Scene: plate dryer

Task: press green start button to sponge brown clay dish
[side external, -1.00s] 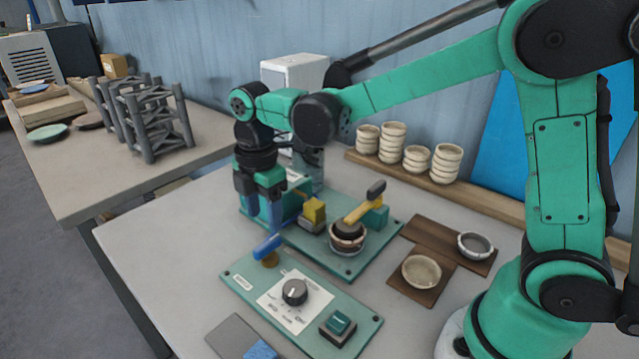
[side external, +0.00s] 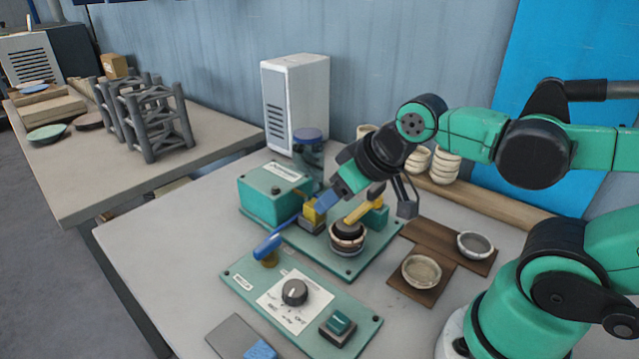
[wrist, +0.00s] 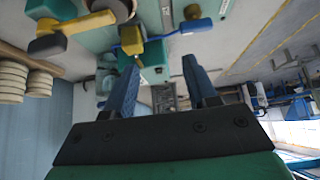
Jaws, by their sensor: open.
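The green start button (side external: 339,322) sits on a dark base at the right end of the front control panel (side external: 365,332). A brown-and-white clay dish (side external: 347,243) stands in the machine behind the panel, with a dark round head on a yellow arm (side external: 362,210) above it. My gripper (side external: 366,202) is open and tilted, above and behind the dish, well away from the button. In the wrist view my gripper (wrist: 158,68) shows both blue fingers apart with nothing between them. The button cannot be made out for certain there.
A blue-handled lever (side external: 268,246) and a black dial (side external: 294,292) are left of the button. A cream bowl (side external: 421,271) and a grey-rimmed bowl (side external: 475,245) sit on brown boards at right. Stacked bowls (side external: 446,166) line the back shelf. A blue sponge (side external: 261,350) lies in front.

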